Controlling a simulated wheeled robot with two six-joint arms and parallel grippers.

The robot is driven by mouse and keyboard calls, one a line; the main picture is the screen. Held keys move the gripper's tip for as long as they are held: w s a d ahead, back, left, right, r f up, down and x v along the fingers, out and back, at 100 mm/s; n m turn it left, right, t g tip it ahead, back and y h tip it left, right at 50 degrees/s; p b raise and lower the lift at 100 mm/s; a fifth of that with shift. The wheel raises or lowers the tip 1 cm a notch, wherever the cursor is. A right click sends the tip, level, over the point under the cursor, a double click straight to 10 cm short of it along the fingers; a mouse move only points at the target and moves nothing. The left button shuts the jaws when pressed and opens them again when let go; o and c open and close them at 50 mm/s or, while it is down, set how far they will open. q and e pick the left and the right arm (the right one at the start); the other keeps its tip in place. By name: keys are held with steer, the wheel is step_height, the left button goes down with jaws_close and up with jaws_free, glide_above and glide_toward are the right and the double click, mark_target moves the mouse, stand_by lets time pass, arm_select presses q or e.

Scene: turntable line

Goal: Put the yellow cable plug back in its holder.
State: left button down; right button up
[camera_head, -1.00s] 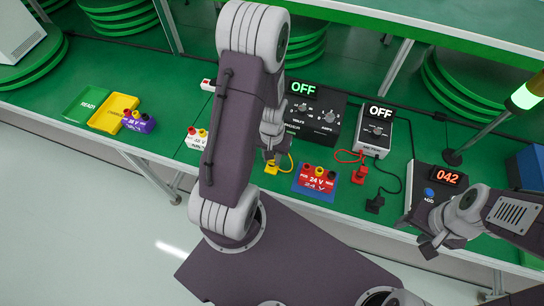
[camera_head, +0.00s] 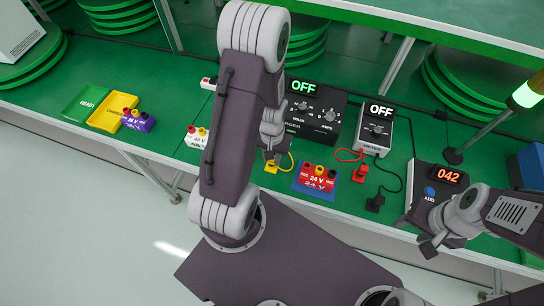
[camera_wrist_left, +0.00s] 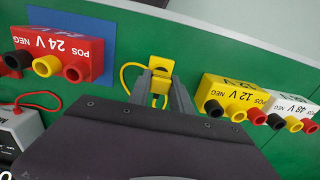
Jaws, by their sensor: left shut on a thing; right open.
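My left gripper (camera_head: 270,153) is shut on the yellow cable plug (camera_wrist_left: 160,87), which shows between the fingers in the left wrist view. The yellow holder (camera_wrist_left: 162,64) is right at the fingertips; it also shows in the head view (camera_head: 271,168). The yellow cable (camera_wrist_left: 126,74) loops out to the left of the fingers in the wrist view. The fingers hide much of the plug, so I cannot tell whether it is seated in the holder. My right gripper (camera_head: 430,243) is open and empty near the table's front edge at the right.
A red 24 V block (camera_head: 316,179) stands on a blue mat (camera_head: 300,188) close by. A black supply box (camera_head: 315,115) and a meter (camera_head: 375,130) both read OFF. A red plug holder (camera_head: 360,174) and a black one (camera_head: 375,202) stand further right. A yellow 12 V block (camera_wrist_left: 232,95) is near my left gripper.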

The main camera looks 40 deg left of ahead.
stand_by(0.3)
arm_select(q)
steer(key=c, duration=1.1)
jaws_free()
steer(key=shift+r+p, duration=3.75)
steer(key=shift+r, duration=0.05)
steer(key=shift+f, duration=0.1)
